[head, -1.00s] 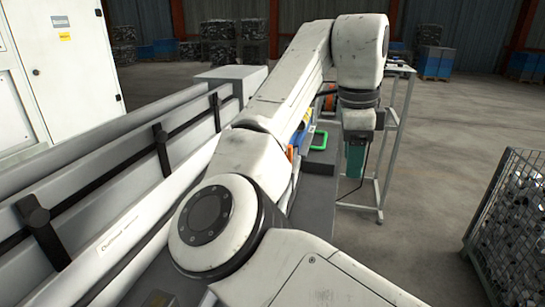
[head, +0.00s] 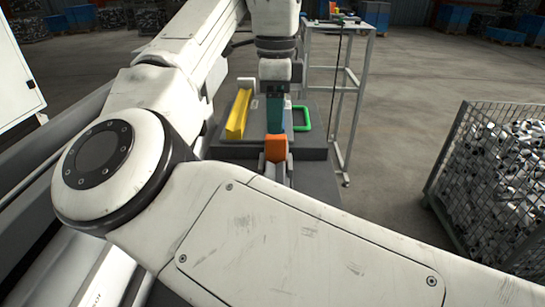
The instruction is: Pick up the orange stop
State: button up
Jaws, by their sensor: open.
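The orange stop (head: 276,148) is a small orange block in a grey holder near the front of the grey bench top, in the middle of the head view. My gripper (head: 275,126) points down at it, with teal fingers below a white and dark wrist. The gripper is open. The lower ends of the fingers are hidden behind the orange stop, so I cannot tell whether they touch it or hang behind it.
A yellow bar (head: 238,115) lies left of the gripper and a green ring (head: 302,118) right of it. A metal rack (head: 345,95) stands behind to the right. A wire cage (head: 495,175) of metal parts is at the right. The floor between is clear.

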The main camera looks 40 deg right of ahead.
aim_at(276, 136)
jog(key=shift+f+p, duration=0.6)
jog(key=shift+f, duration=2.55)
jog(key=shift+d, duration=0.1)
grip_shut()
